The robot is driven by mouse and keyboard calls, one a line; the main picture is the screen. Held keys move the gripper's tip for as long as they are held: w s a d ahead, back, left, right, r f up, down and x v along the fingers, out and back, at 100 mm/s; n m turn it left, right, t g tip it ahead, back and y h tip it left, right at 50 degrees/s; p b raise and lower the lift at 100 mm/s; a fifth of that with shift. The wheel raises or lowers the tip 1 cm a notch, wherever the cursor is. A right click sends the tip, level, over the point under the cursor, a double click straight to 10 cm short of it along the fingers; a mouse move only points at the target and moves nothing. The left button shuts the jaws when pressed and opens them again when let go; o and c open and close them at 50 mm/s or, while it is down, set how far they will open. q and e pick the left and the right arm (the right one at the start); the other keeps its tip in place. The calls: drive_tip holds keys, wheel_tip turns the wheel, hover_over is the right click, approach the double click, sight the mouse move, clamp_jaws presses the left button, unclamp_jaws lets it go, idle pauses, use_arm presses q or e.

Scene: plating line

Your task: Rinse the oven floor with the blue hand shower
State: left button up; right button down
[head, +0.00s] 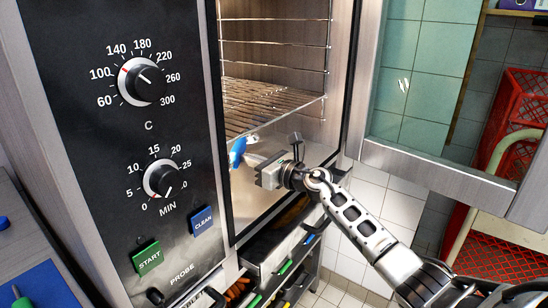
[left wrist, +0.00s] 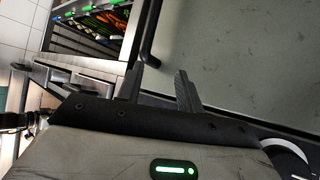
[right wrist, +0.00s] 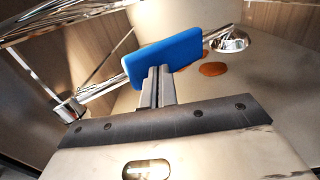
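In the head view my right gripper (head: 262,176) reaches into the open oven (head: 262,206), below its wire racks. A blue piece, which I take for the hand shower (head: 237,152), is just beyond its fingers. In the right wrist view the right fingers (right wrist: 158,88) are close together against this blue piece (right wrist: 165,57), shut on it. Brown stains (right wrist: 213,69) lie on the pale metal oven floor (right wrist: 265,85) beyond it. My left gripper (left wrist: 158,86) shows only in the left wrist view, its fingers apart with nothing between them.
A wire rack (head: 262,103) spans the oven above my right gripper. The oven door (head: 430,175) stands open at the right. A control panel (head: 125,120) is at the left. A shiny round metal fitting (right wrist: 230,40) is near the stains. Red crates (head: 505,130) stand at the far right.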

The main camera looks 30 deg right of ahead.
drive_tip(key=shift+b+x, duration=1.6)
drive_tip(key=shift+x, duration=1.2)
drive_tip(key=shift+a, duration=0.1)
use_arm(q)
drive_tip(key=shift+w+d+f, duration=0.3)
drive_tip(key=shift+f, duration=0.05)
drive_tip(key=shift+f, duration=0.15)
use_arm(e)
drive_tip(key=shift+f, duration=0.1)
